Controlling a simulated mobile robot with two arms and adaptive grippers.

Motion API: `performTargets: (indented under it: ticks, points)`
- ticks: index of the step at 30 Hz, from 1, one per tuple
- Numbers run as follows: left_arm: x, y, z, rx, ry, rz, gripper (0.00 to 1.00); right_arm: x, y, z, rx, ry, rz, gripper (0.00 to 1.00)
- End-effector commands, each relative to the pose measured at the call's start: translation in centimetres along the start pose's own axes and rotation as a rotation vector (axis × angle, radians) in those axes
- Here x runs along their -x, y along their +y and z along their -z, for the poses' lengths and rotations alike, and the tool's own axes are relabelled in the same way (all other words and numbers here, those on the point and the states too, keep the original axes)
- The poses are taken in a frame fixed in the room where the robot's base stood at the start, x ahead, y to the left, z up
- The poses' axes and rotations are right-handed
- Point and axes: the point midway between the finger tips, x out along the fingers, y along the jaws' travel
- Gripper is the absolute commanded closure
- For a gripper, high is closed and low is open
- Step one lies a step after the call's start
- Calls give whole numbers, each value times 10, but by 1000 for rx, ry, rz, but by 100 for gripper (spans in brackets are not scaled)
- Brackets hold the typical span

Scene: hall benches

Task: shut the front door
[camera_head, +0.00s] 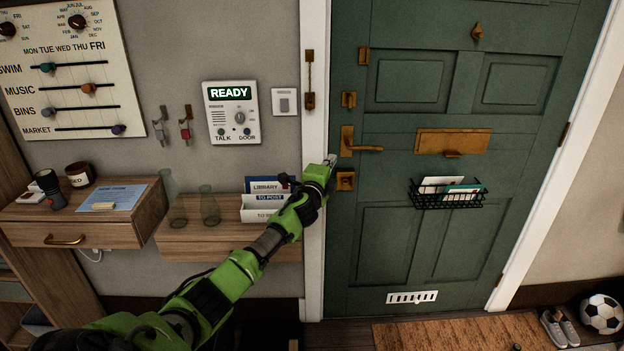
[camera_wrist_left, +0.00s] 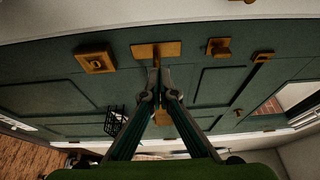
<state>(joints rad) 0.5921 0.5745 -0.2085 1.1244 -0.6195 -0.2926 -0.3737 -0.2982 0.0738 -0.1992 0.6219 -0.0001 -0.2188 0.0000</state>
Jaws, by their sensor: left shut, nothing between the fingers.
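The green front door (camera_head: 400,190) stands in its white frame (camera_head: 314,130). Its left edge lies close along the frame and I see no clear gap; I cannot tell whether it is latched. A brass lever handle (camera_head: 365,149) is near that edge, with a square brass lock plate (camera_head: 345,180) below it. My left gripper (camera_head: 331,160) is shut and empty, at the door's left edge beside the handle plate. In the left wrist view my left fingertips (camera_wrist_left: 158,68) overlap the lever handle's brass plate (camera_wrist_left: 170,49); contact is unclear. My right gripper is not in view.
A wooden shelf (camera_head: 230,246) with glass bottles and a letter holder is below my left arm. An intercom panel (camera_head: 232,112) reading READY is on the wall. A wire basket (camera_head: 447,199) hangs on the door. A doormat (camera_head: 460,335), shoes and a football are on the floor.

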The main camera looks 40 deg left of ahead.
Motion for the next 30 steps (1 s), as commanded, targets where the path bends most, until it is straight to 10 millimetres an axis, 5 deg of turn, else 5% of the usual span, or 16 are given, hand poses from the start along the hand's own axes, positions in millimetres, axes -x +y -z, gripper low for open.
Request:
performTargets:
  ticks: [5, 18, 30]
  points:
    - [17, 0, -9, -3, -1, 0, 100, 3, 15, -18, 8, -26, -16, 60]
    - [74, 1, -35, -3, -1, -1, 100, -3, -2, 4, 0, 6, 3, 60]
    - [87, 0, -40, 1, -1, 0, 100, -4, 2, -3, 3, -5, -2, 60]
